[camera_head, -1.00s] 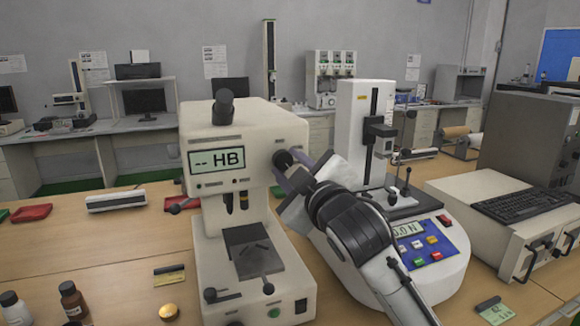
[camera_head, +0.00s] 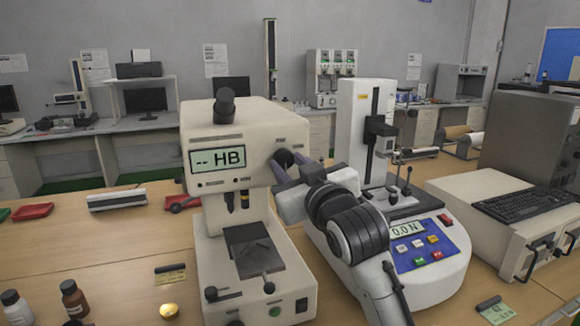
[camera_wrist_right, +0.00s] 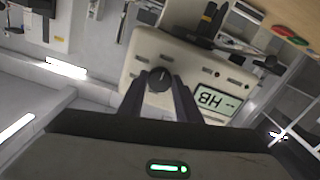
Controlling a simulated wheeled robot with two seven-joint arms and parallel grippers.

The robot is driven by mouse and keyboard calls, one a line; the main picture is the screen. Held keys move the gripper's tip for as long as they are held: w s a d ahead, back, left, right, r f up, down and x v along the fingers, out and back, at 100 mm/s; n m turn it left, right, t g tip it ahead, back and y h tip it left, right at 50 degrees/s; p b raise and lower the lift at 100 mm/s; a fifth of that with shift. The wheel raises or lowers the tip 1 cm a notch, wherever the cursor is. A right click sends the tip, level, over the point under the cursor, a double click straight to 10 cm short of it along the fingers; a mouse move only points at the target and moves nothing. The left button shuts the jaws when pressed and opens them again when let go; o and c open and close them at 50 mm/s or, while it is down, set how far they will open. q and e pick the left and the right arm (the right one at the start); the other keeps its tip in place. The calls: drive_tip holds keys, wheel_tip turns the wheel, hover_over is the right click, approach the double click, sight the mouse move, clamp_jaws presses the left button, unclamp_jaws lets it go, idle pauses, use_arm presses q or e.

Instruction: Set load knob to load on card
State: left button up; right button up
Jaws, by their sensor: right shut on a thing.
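The hardness tester (camera_head: 236,120) is a cream machine with a display reading "-- HB". Its black load knob (camera_head: 283,158) sits on the right side of the head. My right gripper (camera_head: 292,163) reaches in from the right and is shut on the knob. In the right wrist view, the knob (camera_wrist_right: 159,80) lies between the two finger ends, its pale pointer mark visible on the face. My left gripper is out of view.
A force tester (camera_head: 425,285) with a "0.0 N" display stands close on the right, beside my right arm. Brown and white bottles (camera_head: 73,298) and a brass disc (camera_head: 169,311) lie at front left. Another card (camera_head: 496,311) lies at front right.

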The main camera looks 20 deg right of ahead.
drive_tip(key=shift+f, duration=0.1)
drive_tip(key=o, duration=1.1)
drive_tip(key=shift+c, duration=0.2)
drive_tip(key=shift+s, duration=0.1)
drive_tip(key=s+b, duration=0.1)
drive_tip(key=s, duration=0.9)
drive_tip(key=shift+d, duration=0.2)
